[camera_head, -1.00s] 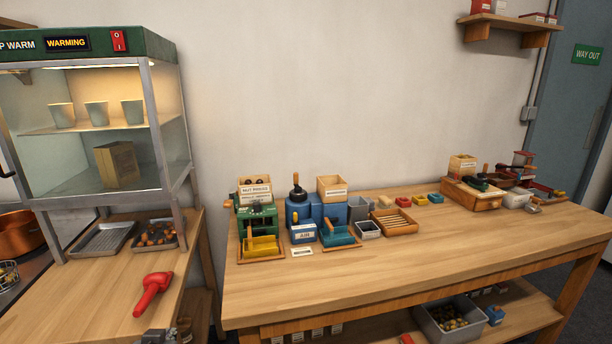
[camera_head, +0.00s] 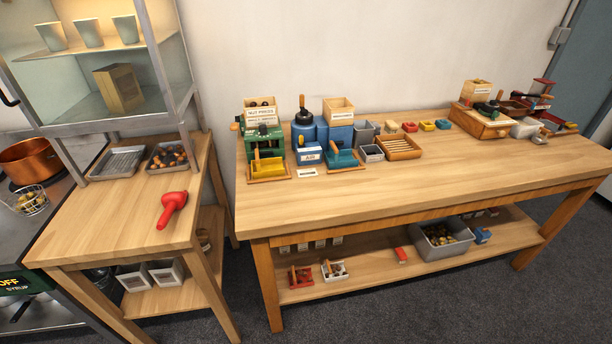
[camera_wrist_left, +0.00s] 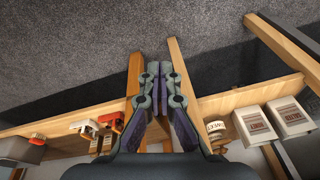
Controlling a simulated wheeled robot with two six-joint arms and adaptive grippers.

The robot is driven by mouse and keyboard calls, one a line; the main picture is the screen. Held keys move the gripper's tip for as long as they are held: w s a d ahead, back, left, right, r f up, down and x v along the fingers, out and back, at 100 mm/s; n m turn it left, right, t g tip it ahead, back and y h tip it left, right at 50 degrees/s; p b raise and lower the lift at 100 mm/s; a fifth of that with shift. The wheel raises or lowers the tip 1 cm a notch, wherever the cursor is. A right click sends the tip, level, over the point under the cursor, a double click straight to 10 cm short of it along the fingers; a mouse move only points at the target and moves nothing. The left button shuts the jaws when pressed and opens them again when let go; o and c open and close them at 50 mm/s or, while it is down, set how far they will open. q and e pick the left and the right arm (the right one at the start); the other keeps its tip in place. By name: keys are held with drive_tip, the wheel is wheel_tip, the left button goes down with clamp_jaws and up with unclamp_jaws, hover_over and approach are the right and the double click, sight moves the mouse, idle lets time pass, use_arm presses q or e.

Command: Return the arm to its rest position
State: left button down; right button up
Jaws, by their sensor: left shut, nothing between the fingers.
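My left gripper (camera_wrist_left: 160,70) shows in the left wrist view, pointing up the picture with its two dark fingers together and nothing between them. It is over the grey carpet and in front of wooden furniture legs and a low shelf board. I cannot tell from the picture whether it touches any of them. No arm or gripper of mine shows in the head view. My right gripper is in neither view.
In the head view, a long wooden table (camera_head: 420,195) carries presses and small trays. A smaller wooden table (camera_head: 120,215) holds a red scoop-like tool (camera_head: 172,206) beneath a glass warming cabinet (camera_head: 165,50). Grey carpet (camera_head: 390,310) lies open in front.

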use_arm(q)
drive_tip(key=s+f+p, duration=0.1)
drive_tip(key=s+f, duration=0.6)
drive_tip(key=s, duration=0.2)
drive_tip(key=s+a+f+g+p, duration=0.1)
drive_tip(key=s+f+p, duration=0.1)
drive_tip(key=s+f, duration=0.5)
drive_tip(key=s, duration=0.3)
drive_tip(key=shift+s+a, duration=0.15)
drive_tip(key=shift+s, duration=0.05)
